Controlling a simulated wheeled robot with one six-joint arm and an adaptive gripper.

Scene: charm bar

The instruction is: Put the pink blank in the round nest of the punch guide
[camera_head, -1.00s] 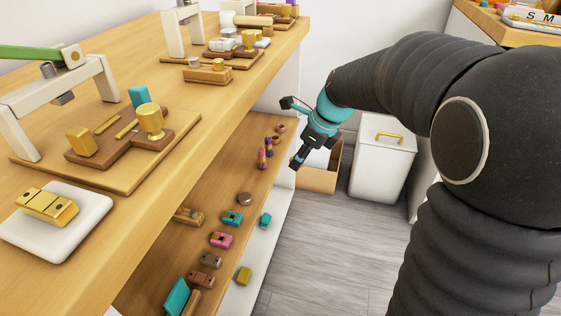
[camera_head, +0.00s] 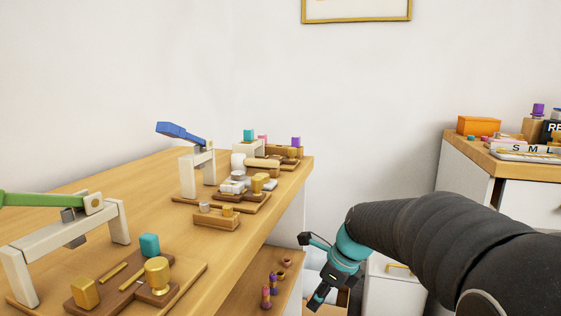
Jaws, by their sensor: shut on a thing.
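My gripper (camera_head: 317,300) hangs fingers down at lower centre, in the gap right of the long wooden bench. Its dark fingers look closed; whatever is between them is too small to make out here. I cannot pick out the pink blank. A small pink piece (camera_head: 262,138) stands at the bench's far end, but I cannot tell what it is. Two lever presses stand on the bench: one with a green lever (camera_head: 40,199) at near left, one with a blue lever (camera_head: 180,132) farther back. I cannot tell which fixture is the punch guide, and no round nest is clear.
The bench top (camera_head: 120,190) has a bare strip along its back. A brown fixture (camera_head: 133,290) with gold and teal pieces sits near left. A lower shelf (camera_head: 258,284) holds small coloured pegs. A white bin (camera_head: 385,288) stands behind my arm; a cabinet (camera_head: 510,170) is at right.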

